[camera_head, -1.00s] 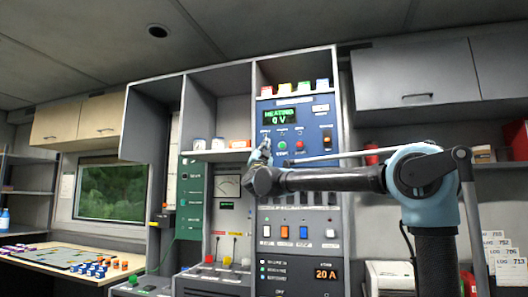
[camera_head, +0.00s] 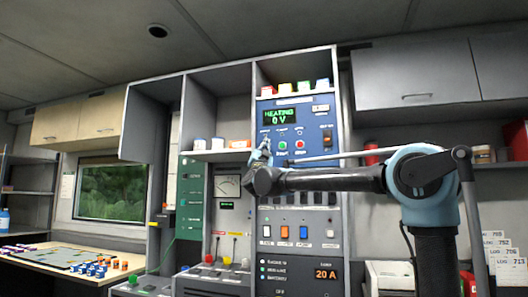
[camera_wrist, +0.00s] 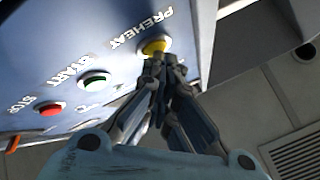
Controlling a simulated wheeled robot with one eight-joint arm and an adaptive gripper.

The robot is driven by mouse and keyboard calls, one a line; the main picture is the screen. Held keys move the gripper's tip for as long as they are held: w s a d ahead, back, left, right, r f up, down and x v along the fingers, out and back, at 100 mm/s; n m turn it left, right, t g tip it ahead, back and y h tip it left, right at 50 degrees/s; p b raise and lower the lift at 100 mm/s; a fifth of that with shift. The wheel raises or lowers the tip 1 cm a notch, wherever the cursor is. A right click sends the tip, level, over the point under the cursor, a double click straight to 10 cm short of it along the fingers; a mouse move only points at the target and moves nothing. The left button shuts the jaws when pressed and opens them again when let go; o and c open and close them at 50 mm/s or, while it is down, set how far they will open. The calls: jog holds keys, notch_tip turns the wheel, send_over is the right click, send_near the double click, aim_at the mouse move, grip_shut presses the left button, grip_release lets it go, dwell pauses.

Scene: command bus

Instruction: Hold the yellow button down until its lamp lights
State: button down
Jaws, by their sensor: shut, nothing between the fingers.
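The yellow button (camera_wrist: 154,47) sits on the blue panel (camera_wrist: 70,60) beside the word PREHEAT in the wrist view. My gripper (camera_wrist: 164,62) is shut and empty, with its fingertips right at the button's lower edge. They overlap part of it, and I cannot tell whether the button is pressed in. In the head view my gripper (camera_head: 264,144) is at the left side of the blue panel (camera_head: 312,109) and hides the yellow button. I cannot make out a lit lamp for this button in either view.
A green START button (camera_wrist: 95,80) and a red STOP button (camera_wrist: 49,108) are in line with the yellow one. A green display (camera_head: 280,116) above reads HEATING 0 V. Several switches (camera_head: 285,232) are below. An upper cabinet (camera_head: 415,75) hangs at the right.

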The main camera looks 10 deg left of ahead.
jog(key=shift+s, duration=0.15)
dwell(0.5)
jog(key=shift+s, duration=0.7)
jog(key=shift+s, duration=0.1)
jog(key=s, duration=0.4)
jog(key=shift+s+a, duration=0.25)
jog(key=shift+s, duration=0.1)
dwell(0.4)
jog(key=shift+s, duration=0.15)
